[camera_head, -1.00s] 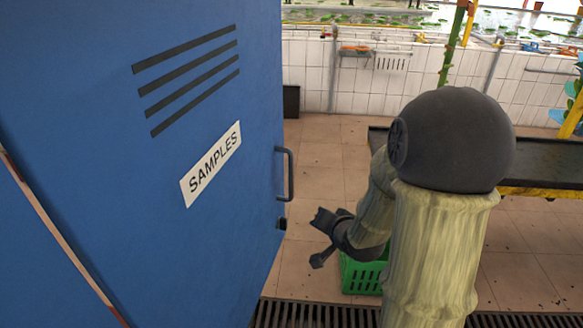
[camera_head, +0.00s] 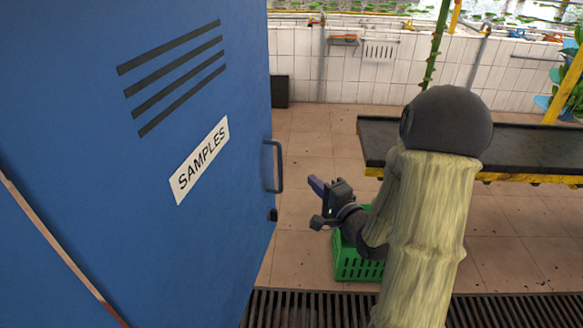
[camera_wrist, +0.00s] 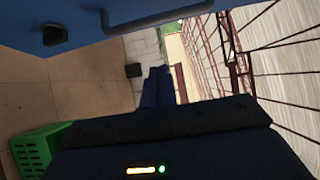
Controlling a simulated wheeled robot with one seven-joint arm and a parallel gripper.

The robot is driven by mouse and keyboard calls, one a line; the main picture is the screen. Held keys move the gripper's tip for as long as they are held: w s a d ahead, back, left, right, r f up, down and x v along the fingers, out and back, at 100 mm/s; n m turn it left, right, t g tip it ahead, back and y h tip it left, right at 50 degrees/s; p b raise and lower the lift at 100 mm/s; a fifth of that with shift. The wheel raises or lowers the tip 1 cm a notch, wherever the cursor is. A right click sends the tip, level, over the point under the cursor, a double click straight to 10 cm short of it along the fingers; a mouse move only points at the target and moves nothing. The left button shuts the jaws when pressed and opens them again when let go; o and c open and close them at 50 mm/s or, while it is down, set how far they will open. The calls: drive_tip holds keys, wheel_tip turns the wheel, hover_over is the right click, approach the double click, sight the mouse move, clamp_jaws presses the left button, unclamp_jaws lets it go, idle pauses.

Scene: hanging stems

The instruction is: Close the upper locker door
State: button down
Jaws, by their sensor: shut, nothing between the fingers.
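The blue locker door (camera_head: 80,150) fills the left of the head view, with dark slots and a SAMPLES label (camera_head: 200,160). It stands swung out over the floor. Its dark handle (camera_head: 276,166) is on the right edge, with a small dark latch (camera_head: 273,215) below. My gripper (camera_head: 314,186) is shut and empty, just right of the handle and apart from it. In the wrist view the handle (camera_wrist: 160,17) crosses the top, beyond the closed fingers (camera_wrist: 157,88). The locker's inside is hidden.
A green crate (camera_head: 358,268) stands on the floor below my gripper. A dark bench (camera_head: 500,150) with a yellow edge is at the right. A floor grate (camera_head: 320,308) runs along the bottom. Tiled floor (camera_head: 315,140) lies open beyond the door.

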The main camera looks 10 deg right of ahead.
sight(280, 161)
drive_tip(key=shift+s+a+p+x, duration=0.15)
drive_tip(key=shift+a+p+x, duration=0.5)
drive_tip(key=shift+x, duration=1.45)
drive_tip(key=shift+s+a+p+x, duration=0.2)
drive_tip(key=shift+p+x, duration=0.75)
drive_tip(key=shift+x, duration=1.15)
drive_tip(key=shift+s+a+p+x, duration=0.1)
drive_tip(key=shift+a+p+x, duration=0.55)
drive_tip(key=shift+x, duration=1.5)
drive_tip(key=shift+d, duration=0.1)
